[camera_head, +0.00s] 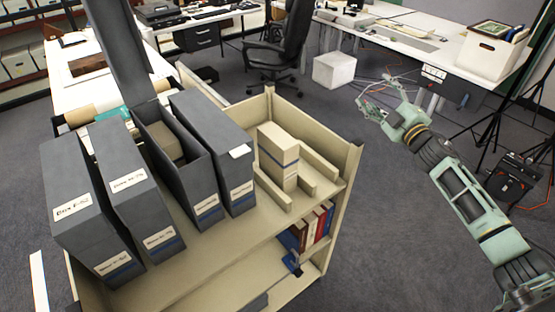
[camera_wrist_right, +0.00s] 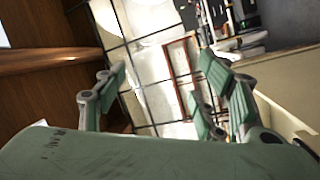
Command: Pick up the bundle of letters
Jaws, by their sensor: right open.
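What looks like the bundle of letters (camera_head: 278,158), a beige block with a dark blue band, stands upright on the top of the beige shelf cart (camera_head: 205,262), between low beige dividers. My right gripper (camera_head: 377,93) is open and empty, out over the floor to the right of the cart and well apart from the bundle. In the right wrist view my right gripper's (camera_wrist_right: 165,90) green finger pads are spread with nothing between them; I cannot make out the bundle there. My left gripper is not in view.
Several dark grey archival boxes (camera_head: 128,195) stand left of the bundle; one open box (camera_head: 190,185) has a raised lid and something tan inside. Books (camera_head: 312,230) sit on the shelf below. A desk (camera_head: 430,48) and chair (camera_head: 280,45) stand behind.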

